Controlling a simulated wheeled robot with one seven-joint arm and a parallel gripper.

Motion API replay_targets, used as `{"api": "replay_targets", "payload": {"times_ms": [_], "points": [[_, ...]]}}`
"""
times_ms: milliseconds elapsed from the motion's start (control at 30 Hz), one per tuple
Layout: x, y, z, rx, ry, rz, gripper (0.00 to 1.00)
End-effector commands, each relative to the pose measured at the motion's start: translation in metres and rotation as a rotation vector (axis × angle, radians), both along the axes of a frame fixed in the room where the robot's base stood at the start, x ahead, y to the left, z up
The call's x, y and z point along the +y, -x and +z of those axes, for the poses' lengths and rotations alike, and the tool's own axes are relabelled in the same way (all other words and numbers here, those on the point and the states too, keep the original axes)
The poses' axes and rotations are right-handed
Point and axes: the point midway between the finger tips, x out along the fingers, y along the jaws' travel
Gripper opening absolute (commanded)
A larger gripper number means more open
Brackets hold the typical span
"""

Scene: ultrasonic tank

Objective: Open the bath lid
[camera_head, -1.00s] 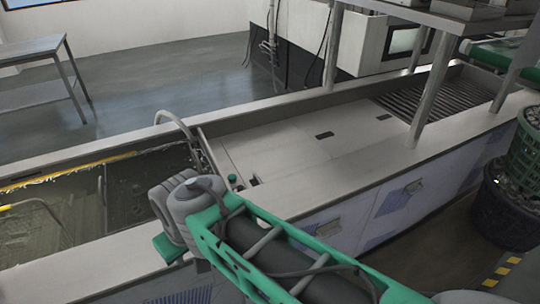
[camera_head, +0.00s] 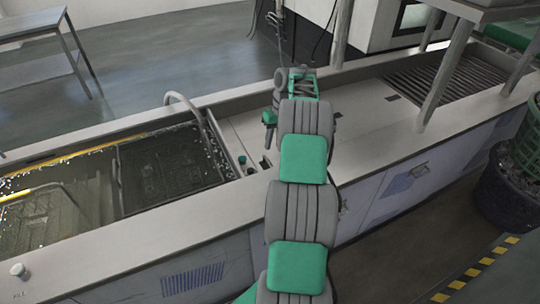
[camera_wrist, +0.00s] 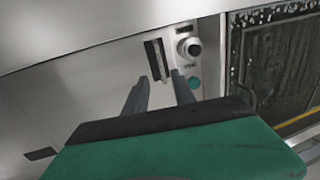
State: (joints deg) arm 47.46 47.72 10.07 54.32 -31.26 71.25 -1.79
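The bath lid appears to be the flat pale metal cover (camera_head: 365,125) right of the open tank; it looks level and shut. In the wrist view, pale metal (camera_wrist: 95,85) fills the left and middle. A dark slot with a metal bar in it (camera_wrist: 157,60) lies beside a round knob (camera_wrist: 188,47) and a green button (camera_wrist: 194,83). My gripper (camera_wrist: 160,84) is open and empty, its fingertips pointing toward the slot and apparently short of it.
The open tank (camera_head: 110,128) with dark liquid and a curved pipe (camera_head: 182,100) lies left of my arm. Rack posts (camera_head: 445,75) rise at the right beside a slatted grate (camera_head: 440,82). A dark bin (camera_head: 500,195) stands on the floor at far right.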

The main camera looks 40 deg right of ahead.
Motion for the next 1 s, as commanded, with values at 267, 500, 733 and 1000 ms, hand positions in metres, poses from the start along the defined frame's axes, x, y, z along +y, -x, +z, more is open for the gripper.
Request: {"api": "replay_targets", "payload": {"times_ms": [267, 500, 733, 1000], "points": [[0.010, -0.003, -0.045, 0.003, -0.004, 0.003, 0.32], [0.014, -0.005, -0.074, 0.000, 0.000, 0.002, 0.32], [0.015, -0.005, -0.076, -0.001, 0.000, 0.002, 0.32], [0.014, -0.005, -0.075, -0.001, 0.000, 0.001, 0.10]]}}
